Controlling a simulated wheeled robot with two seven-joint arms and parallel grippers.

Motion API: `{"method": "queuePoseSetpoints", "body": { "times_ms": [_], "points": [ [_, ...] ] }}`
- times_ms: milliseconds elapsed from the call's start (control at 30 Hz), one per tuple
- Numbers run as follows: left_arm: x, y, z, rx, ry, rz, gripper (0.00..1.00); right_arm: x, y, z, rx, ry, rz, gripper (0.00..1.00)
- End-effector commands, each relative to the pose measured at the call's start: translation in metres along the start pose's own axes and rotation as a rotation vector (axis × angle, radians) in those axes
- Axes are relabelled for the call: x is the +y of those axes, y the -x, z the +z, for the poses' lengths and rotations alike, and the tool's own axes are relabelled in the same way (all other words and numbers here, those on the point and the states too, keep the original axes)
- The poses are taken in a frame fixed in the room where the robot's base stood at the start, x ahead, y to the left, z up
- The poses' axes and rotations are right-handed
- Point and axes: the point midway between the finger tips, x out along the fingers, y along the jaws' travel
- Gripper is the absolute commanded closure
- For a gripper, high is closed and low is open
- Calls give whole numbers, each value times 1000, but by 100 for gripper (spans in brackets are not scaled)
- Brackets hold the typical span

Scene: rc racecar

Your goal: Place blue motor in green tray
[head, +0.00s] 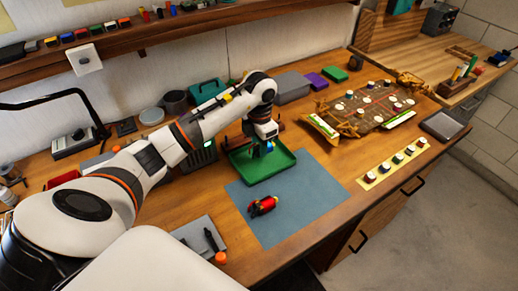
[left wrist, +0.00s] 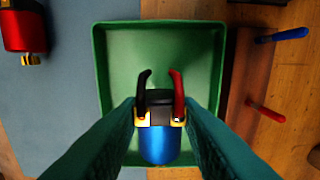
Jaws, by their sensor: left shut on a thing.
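The blue motor (left wrist: 160,146) has a black and a red lead sticking up from its end, with a brass-coloured part on each side. My left gripper (left wrist: 160,122) is shut on it, one finger on either side. The motor is over the near part of the green tray (left wrist: 212,60) in the left wrist view. In the head view my left gripper (head: 265,144) points down over the green tray (head: 262,172), and a little of the blue motor (head: 270,147) shows. Whether the motor touches the tray floor cannot be told. My right gripper is not in view.
A red motor (head: 262,206) lies on the blue-grey mat (head: 290,222) in front of the tray. Screwdrivers (left wrist: 284,35) lie beside the tray. The mat around the red motor is clear.

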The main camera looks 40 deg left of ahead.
Motion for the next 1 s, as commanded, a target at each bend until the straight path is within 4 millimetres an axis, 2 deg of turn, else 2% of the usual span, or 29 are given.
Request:
{"method": "queuePoseSetpoints", "body": {
  "times_ms": [200, 567, 600, 700, 1000],
  "points": [
    [1, -28, 0, -2, 0, 2, 96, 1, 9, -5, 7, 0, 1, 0],
    [0, -34, 0, 1, 0, 0, 96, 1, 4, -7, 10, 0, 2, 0],
    [0, -34, 0, 0, 0, 0, 64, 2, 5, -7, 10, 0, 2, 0],
    [0, -33, 0, 0, 0, 0, 48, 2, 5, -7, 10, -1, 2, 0],
    [1, -32, 0, 0, 0, 0, 47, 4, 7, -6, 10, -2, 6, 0]
  ]
}}
